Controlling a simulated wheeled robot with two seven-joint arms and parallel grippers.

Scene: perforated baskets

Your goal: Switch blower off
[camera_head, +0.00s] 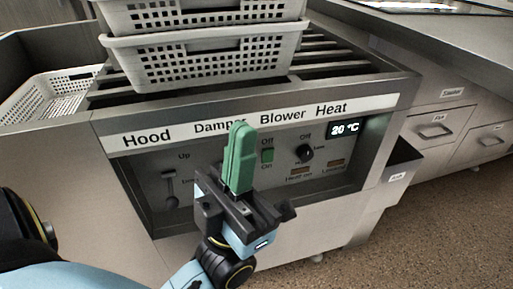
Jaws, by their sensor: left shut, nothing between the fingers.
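My left gripper (241,131) has green fingers that are shut and empty. It points up in front of the panel, just left of the switch in the picture, and covers the area under "Damper". Whether it touches the panel cannot be told. My right gripper is not in view.
A Hood slider (170,188) sits left on the panel, and a black Heat knob (306,152) and a 20 °C display (344,128) sit right. Stacked white perforated baskets (205,60) stand on the slatted top. A dark bin (402,165) juts out at the right.

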